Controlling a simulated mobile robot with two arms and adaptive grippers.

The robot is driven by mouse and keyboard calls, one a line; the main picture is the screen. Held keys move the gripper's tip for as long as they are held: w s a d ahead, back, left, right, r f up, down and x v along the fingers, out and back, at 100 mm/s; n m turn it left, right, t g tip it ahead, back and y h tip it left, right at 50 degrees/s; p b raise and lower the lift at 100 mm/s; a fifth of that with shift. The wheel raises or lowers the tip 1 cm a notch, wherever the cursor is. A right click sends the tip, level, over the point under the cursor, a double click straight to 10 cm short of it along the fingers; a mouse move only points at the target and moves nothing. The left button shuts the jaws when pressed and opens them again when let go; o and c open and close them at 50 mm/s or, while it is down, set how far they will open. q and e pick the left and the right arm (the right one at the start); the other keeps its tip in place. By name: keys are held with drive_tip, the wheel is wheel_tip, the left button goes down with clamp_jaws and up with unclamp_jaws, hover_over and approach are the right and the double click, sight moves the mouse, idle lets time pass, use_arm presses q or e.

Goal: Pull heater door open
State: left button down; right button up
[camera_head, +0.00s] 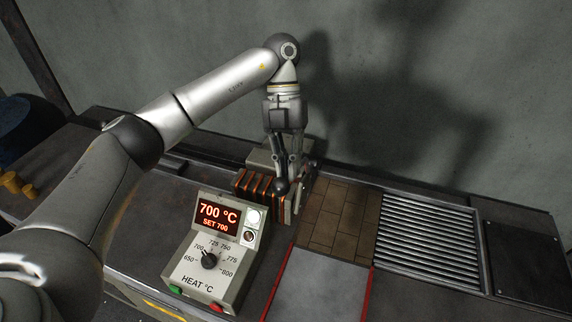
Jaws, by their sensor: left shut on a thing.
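The heater (262,188) is a dark box with glowing orange slits, on the bench behind the control box. My left gripper (291,184) points down at the heater's right end and is shut at the heater door there. The fingers hide most of the door and its handle, so I cannot tell exactly how far the door stands open. My right gripper is not in view.
A control box (207,261) with a dial reads 700 °C, SET 700, in front of the heater. To the right lie a brick-patterned area (335,222), a pale plate (318,287) with red edges and a ribbed grate (428,240). A grey wall stands behind.

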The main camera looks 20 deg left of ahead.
use_arm(q)
drive_tip(key=shift+w+r+g+p, duration=1.1)
drive_tip(key=shift+w+r+p, duration=0.8)
drive_tip(key=shift+p, duration=1.75)
drive_tip(key=shift+f, duration=0.1)
